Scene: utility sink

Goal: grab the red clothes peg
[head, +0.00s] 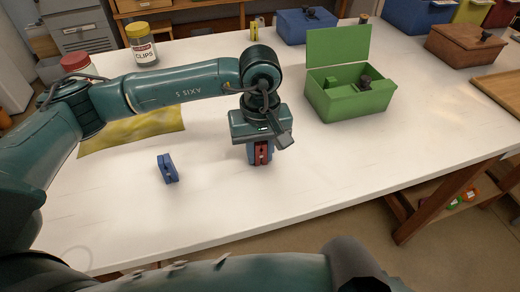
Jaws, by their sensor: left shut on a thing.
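The red clothes peg (261,153) is in the middle of the white table, upright between the fingers of my left gripper (260,157). My left gripper points down and is shut on the red peg, with its blue-grey fingers at the peg's sides. I cannot tell whether the peg touches the table. A blue clothes peg (168,169) stands on the table to the left, apart from the gripper. My right gripper is not clearly visible; only part of an arm shows along the bottom edge.
An open green box (345,100) stands right of the gripper with its lid up. A yellow cloth (130,131) lies behind the blue peg. A jar labelled CLIPS (142,47), a blue box (304,27) and a brown box (463,47) stand farther back. The front middle of the white table (300,190) is clear.

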